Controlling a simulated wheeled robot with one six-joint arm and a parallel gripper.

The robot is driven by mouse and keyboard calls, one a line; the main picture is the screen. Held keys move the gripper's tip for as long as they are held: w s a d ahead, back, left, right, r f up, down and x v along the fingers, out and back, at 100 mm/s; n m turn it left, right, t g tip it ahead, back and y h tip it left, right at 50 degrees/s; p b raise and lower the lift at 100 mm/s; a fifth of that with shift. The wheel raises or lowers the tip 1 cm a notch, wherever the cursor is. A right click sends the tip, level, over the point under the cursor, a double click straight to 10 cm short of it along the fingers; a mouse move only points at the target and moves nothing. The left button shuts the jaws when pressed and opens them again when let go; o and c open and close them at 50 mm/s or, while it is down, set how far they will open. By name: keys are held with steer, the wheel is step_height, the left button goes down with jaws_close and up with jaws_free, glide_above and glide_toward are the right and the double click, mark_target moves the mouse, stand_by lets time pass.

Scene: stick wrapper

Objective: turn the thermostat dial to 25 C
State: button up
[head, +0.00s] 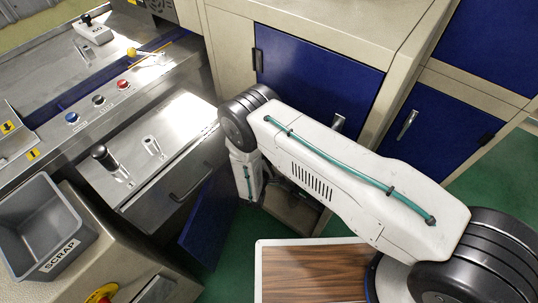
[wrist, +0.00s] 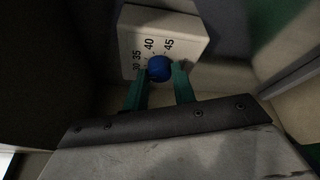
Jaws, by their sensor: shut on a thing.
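The thermostat is a pale box (wrist: 165,22) in the wrist view, with a round blue dial (wrist: 159,68) on its face. The printed numbers 30, 35, 40 and 45 show around the far side of the dial. I cannot make out a pointer mark or the dial's setting. My gripper (wrist: 161,80) has its two green fingers on either side of the dial and is shut on it. In the head view my arm reaches down in front of the cabinets, and the thermostat and my fingertips are hidden.
A blue door (head: 208,220) stands open left of my wrist. A metal bench (head: 165,150) with buttons and a grey SCRAP bin (head: 45,225) are at the left. Beige cabinets with blue doors (head: 310,90) stand behind my arm. A wood-topped surface (head: 310,272) lies in front.

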steer(key=shift+w+a+r+n+g+h, duration=0.2)
steer(key=shift+n+g, duration=0.5)
steer(key=shift+n, duration=0.8)
steer(key=shift+s+r+n+g+h, duration=0.1)
steer(key=shift+n+g+h, duration=0.2)
steer(key=shift+n+g, duration=0.8)
steer(key=shift+w+n+t, duration=0.1)
steer(key=shift+n+t, duration=0.3)
steer(key=shift+n, duration=0.2)
steer(key=o, duration=1)
